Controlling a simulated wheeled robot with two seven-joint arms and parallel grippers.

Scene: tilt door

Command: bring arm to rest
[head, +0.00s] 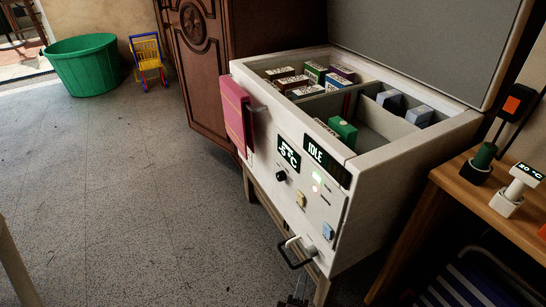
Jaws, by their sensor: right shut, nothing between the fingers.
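My right gripper (296,300) shows only as small dark fingertips at the bottom edge, below the black handle on the cabinet's front. It is shut and empty, apart from the handle as far as I can see. Most of it and its arm are out of the picture. My left gripper is not in view. The white cooling cabinet (371,240) stands on a wooden frame with its grey lid (420,40) raised. The black bar handle (294,262) sticks out low on its front.
Boxes stand in the cabinet's compartments; a green one (342,131) is near the front wall. A pink panel (235,112) is at its left end. A wooden table (490,215) with small devices is at right. A green tub (85,68) stands far left. The left floor is clear.

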